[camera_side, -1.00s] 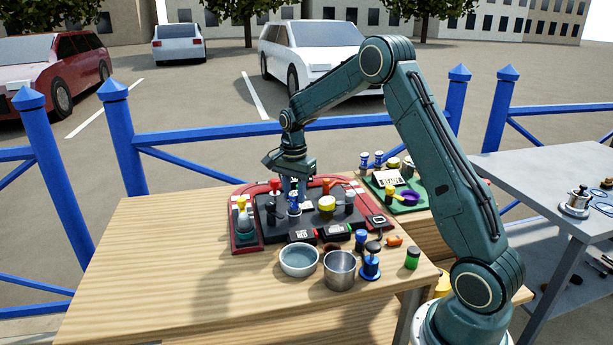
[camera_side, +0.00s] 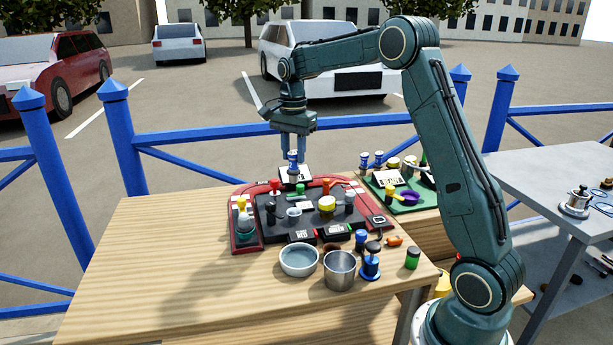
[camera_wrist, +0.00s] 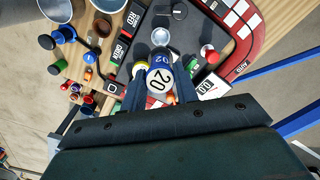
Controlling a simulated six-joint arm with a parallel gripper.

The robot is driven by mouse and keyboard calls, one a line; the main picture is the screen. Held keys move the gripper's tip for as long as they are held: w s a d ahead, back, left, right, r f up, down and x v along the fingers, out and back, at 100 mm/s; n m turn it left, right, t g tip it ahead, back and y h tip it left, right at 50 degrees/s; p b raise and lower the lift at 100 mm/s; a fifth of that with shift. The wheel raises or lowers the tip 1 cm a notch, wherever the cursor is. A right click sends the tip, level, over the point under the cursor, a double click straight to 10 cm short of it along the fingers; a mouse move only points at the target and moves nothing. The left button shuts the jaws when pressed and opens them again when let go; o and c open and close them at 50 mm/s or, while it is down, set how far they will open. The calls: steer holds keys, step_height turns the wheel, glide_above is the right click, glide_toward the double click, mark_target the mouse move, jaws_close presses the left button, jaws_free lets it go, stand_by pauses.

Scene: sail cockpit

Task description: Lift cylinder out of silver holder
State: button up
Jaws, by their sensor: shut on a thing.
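The cylinder (camera_side: 292,165) is blue and white and hangs upright in the air above the dark board. My gripper (camera_side: 292,154) is shut on it from above. The small silver holder (camera_side: 293,212) stands on the board below, apart from the cylinder.
A red-knobbed post (camera_side: 275,186), a yellow-topped piece (camera_side: 327,204) and a white display (camera_side: 296,174) stand close by on the board. A bowl (camera_side: 299,260) and a metal cup (camera_side: 339,269) sit in front. The table's left side is clear.

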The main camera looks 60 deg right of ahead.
step_height(320, 180, up, 8)
steer(key=shift+r, duration=0.1)
